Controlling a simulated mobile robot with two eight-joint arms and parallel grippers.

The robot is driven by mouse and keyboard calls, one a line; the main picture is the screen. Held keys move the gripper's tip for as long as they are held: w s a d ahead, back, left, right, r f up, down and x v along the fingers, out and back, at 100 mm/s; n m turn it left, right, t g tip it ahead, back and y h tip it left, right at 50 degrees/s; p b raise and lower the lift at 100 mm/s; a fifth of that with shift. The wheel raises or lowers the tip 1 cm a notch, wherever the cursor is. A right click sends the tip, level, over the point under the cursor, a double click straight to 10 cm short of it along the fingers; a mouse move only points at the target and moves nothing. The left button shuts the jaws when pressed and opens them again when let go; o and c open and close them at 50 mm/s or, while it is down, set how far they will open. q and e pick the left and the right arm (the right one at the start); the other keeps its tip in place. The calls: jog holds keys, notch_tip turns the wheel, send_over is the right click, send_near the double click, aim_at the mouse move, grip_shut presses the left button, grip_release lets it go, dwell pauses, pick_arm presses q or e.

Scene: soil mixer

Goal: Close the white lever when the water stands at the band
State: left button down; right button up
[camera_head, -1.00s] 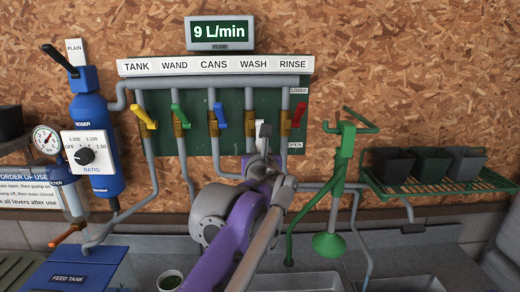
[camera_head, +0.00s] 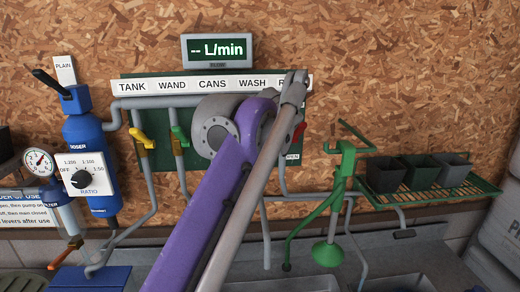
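No white lever shows clearly now; one of my arms, purple with a grey link, covers the wash position and most of the cans position on the valve panel (camera_head: 160,183). The yellow lever (camera_head: 142,138) stands under TANK and the green lever (camera_head: 180,136) under WAND. Part of the red lever (camera_head: 299,131) shows at the right, beside my arm. The flow display (camera_head: 218,50) reads dashes before L/min. I see no water level and no band. Neither gripper can be made out; the end of the raised arm is hidden behind its own links.
The blue doser (camera_head: 88,140) with its ratio dial (camera_head: 83,179) and a pressure gauge (camera_head: 39,161) are at the left. A green stand (camera_head: 328,254) and a wire shelf (camera_head: 420,200) with dark pots are at the right. The blue feed tank (camera_head: 90,280) is at the lower left.

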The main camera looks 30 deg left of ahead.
pick_arm(q)
jog(key=shift+r, duration=0.25)
pick_arm(e)
jog(key=shift+w+r, duration=0.15)
jog(key=shift+r, duration=0.2)
pick_arm(q)
jog(key=c, duration=0.7)
grip_release()
jog(key=shift+f, duration=0.1)
jog(key=p+v, duration=0.1)
jog(key=v, duration=0.9)
jog(key=shift+s+r, duration=0.15)
jog(key=shift+r, duration=0.3)
pick_arm(e)
jog(key=shift+w+r, duration=0.3)
jog(key=shift+r, duration=0.35)
